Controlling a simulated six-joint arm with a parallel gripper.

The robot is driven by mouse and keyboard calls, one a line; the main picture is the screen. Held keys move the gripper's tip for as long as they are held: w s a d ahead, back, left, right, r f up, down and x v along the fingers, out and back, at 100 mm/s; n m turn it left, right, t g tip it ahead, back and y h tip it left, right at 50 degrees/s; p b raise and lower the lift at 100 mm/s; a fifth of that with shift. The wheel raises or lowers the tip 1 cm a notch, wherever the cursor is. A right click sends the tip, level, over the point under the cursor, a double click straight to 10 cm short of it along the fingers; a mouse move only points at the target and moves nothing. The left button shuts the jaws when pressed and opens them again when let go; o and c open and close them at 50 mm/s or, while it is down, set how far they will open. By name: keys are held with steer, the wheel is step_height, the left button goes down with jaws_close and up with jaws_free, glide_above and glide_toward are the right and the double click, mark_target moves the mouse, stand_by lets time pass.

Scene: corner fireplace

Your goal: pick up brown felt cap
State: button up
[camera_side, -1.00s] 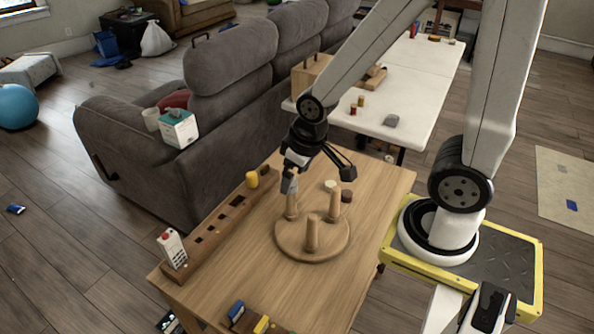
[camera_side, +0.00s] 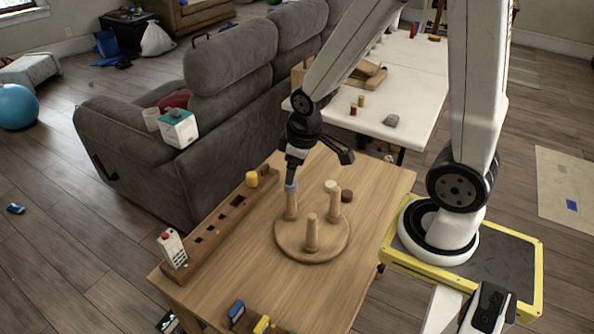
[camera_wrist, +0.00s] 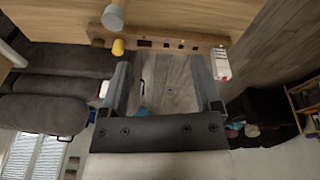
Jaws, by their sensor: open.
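The brown felt cap (camera_side: 347,195) appears in the side view as a small dark brown round piece, just right of the rear right peg on the wooden peg stand (camera_side: 290,250). I cannot tell what it rests on. A cream cap (camera_side: 330,186) is beside it. A grey cap (camera_side: 291,186) tops the left peg and also shows in the wrist view (camera_wrist: 113,17). My gripper (camera_side: 320,164) is open and tilted above the stand, left of and above the brown cap. In the wrist view my gripper (camera_wrist: 162,68) has nothing between its fingers, and the brown cap is not visible.
A slotted wooden rail (camera_side: 215,235) with a yellow piece (camera_side: 252,179) and a white box (camera_side: 172,247) runs along the table's left edge. Blue and yellow pieces lie at the front. The sofa (camera_side: 150,130) stands close behind. Bare tabletop (camera_side: 365,215) lies right of the stand.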

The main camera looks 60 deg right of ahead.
steer(key=w+d+f+n, duration=0.2)
steer(key=d+f+n, duration=0.25)
steer(key=d, duration=0.35)
steer(key=n+g, duration=0.2)
steer(key=n, duration=0.9)
glide_above(347, 193)
steer(key=f, duration=1.5)
steer(key=shift+w+f, duration=0.2)
steer(key=shift+w, duration=0.05)
steer(key=shift+s+d+f, duration=0.15)
steer(key=shift+d+f, duration=0.05)
steer(key=shift+f, duration=0.05)
steer(key=shift+f, duration=1.25)
steer(key=shift+f, duration=0.1)
steer(key=shift+s+a+f, duration=0.1)
steer(key=shift+f, duration=1.15)
steer(key=shift+s+a+f, duration=0.1)
steer(key=shift+f, duration=1.15)
